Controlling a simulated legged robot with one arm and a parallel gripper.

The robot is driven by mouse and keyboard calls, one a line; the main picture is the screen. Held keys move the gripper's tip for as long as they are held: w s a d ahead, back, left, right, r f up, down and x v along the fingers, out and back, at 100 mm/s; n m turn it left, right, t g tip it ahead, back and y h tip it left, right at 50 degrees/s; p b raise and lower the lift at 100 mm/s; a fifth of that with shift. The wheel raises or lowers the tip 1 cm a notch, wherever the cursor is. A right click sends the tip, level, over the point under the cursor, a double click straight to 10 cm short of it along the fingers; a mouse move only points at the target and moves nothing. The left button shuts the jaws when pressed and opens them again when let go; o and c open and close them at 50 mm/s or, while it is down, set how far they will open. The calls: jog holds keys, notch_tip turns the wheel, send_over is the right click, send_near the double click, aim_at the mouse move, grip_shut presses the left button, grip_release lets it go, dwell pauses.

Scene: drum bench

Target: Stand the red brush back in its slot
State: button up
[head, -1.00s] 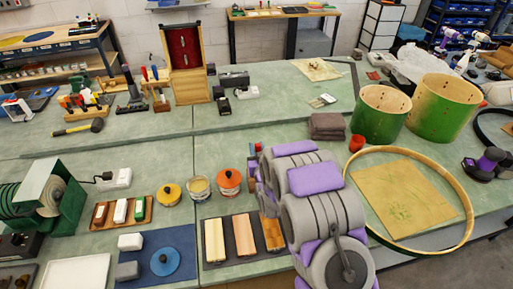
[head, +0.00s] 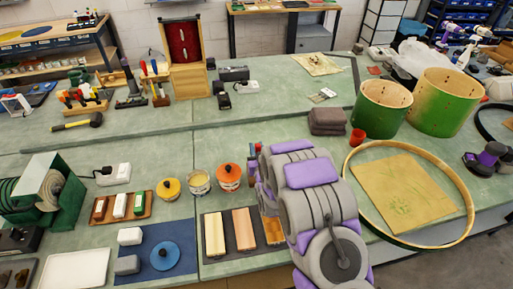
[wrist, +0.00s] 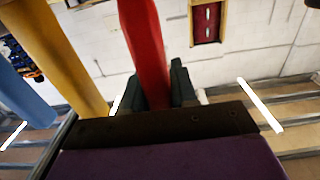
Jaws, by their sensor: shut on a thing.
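In the wrist view the red brush (wrist: 146,45) shows as a red handle between the two dark fingers of my gripper (wrist: 157,90). The gripper is shut on it, and the handle runs up out of the top of the picture. A yellow handle-like shape (wrist: 66,50) and a blue one (wrist: 20,80) stand close on the left, slanted in this view. The arm hides the gripper there. The slot and the brush's other end cannot be made out.
A dark tray (head: 229,212) with wooden blocks lies left of my arm. Orange (head: 230,177) and yellow-topped (head: 168,190) tins stand beyond it. A hoop (head: 458,180), a red cup (head: 357,135) and green drums (head: 382,110) are on the right.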

jog(key=shift+f, duration=0.95)
jog(key=o, duration=0.8)
jog(key=shift+s, duration=0.1)
